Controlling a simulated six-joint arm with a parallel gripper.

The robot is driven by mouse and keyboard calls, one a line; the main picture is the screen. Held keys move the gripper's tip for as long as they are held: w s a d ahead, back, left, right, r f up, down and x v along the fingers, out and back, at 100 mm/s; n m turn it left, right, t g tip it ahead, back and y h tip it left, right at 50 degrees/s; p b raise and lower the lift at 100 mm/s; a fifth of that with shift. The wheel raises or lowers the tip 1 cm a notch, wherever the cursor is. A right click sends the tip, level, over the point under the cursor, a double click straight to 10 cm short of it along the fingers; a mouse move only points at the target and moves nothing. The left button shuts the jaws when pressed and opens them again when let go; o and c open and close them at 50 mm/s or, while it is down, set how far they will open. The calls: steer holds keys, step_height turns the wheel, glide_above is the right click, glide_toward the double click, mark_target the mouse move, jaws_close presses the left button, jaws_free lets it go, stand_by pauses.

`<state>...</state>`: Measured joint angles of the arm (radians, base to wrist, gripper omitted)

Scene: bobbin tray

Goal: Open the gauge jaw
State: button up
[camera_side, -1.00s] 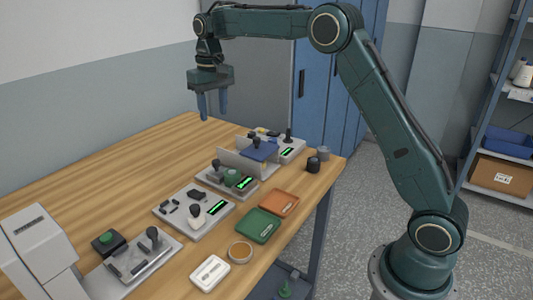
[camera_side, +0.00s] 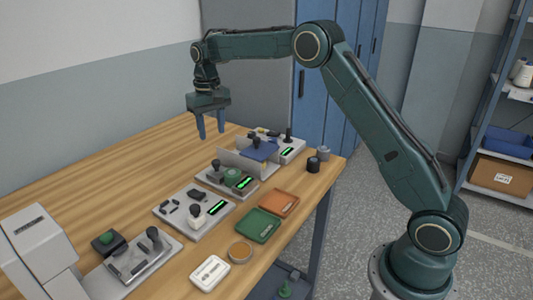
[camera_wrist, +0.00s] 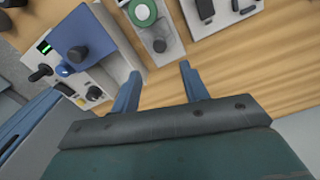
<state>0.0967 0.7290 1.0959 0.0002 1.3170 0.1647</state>
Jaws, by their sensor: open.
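My gripper (camera_side: 211,134) is open and empty, above the table's back part, fingers pointing down. Its two blue fingers also show in the wrist view (camera_wrist: 161,75), apart with nothing between them. Several grey stations stand in a row, and I cannot tell for sure which is the gauge. One plate (camera_side: 212,185) has a green disc (camera_side: 232,177) and a lit display (camera_side: 244,183). A nearer plate (camera_side: 180,222) has a lit display (camera_side: 217,208) and dark parts. A back station (camera_side: 290,152) has a display and black knob. Jaw positions are too small to tell.
A blue block (camera_side: 262,150) with a black knob stands near an upright grey plate. Orange (camera_side: 279,203) and green (camera_side: 258,227) trays lie at the right edge. A white machine (camera_side: 38,245) is front left. The table's left and back-left area is clear.

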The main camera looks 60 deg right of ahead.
mark_target(215, 160)
step_height(215, 160, down, 10)
steer(key=shift+r, duration=0.1)
stand_by(0.4)
jaws_close()
